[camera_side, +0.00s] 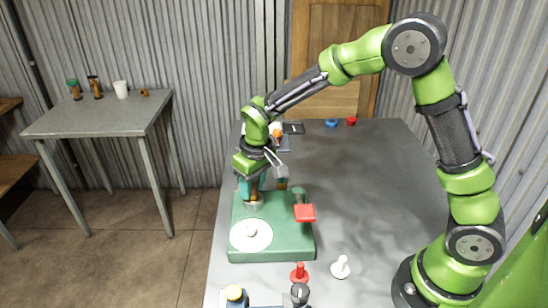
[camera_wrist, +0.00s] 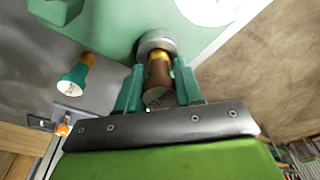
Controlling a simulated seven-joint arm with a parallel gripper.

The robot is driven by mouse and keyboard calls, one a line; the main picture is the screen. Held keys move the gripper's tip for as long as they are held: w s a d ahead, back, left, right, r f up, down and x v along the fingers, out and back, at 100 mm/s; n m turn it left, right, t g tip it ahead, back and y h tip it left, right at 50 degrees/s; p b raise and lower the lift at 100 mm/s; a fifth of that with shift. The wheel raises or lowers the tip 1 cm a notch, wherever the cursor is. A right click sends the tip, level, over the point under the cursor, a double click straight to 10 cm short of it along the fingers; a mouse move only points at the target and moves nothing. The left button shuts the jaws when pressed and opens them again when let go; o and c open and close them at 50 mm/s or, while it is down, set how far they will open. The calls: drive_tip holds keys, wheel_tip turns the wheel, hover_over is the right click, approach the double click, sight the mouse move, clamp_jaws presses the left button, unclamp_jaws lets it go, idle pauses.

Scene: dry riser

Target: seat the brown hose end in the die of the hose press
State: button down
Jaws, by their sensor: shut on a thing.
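The hose press has a green base (camera_side: 282,240) with a white disc (camera_side: 250,235) and a red pad (camera_side: 305,212) on it. Its grey ring-shaped die (camera_wrist: 155,41) is at the top middle of the wrist view. The brown hose end (camera_wrist: 158,82) has a gold band and stands upright between the teal fingers of my gripper (camera_wrist: 155,92). My gripper (camera_side: 252,187) is shut on it, right above the die. The gold end meets the die's opening; I cannot tell how deep it sits. In the side view the fingers partly hide the hose end.
A teal hose end (camera_wrist: 74,78) stands beside the press. A red peg (camera_side: 299,273), a white peg (camera_side: 340,267) and a yellow-topped piece (camera_side: 235,295) are at the front. Blue (camera_side: 331,123) and red (camera_side: 351,121) pieces lie at the back. The table's right side is clear.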

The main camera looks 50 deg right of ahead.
drive_tip(key=c, duration=0.7)
unclamp_jaws()
drive_tip(key=shift+f, duration=0.1)
drive_tip(key=shift+c, duration=0.2)
drive_tip(key=r, duration=0.4)
drive_tip(key=s+r, duration=0.1)
drive_tip(key=r, duration=0.6)
drive_tip(key=shift+s+r, duration=0.35)
drive_tip(key=s+d+r+m+t+y, duration=0.1)
drive_tip(key=s+d+r+m+t, duration=0.1)
drive_tip(key=s, duration=0.7)
drive_tip(key=s+d+r+m+t+y, duration=0.1)
drive_tip(key=s+d+r+m+t, duration=0.1)
drive_tip(key=s, duration=0.8)
drive_tip(key=shift+s+d+r+t, duration=0.2)
drive_tip(key=shift+d+r+t, duration=0.05)
drive_tip(key=shift+r+t, duration=0.45)
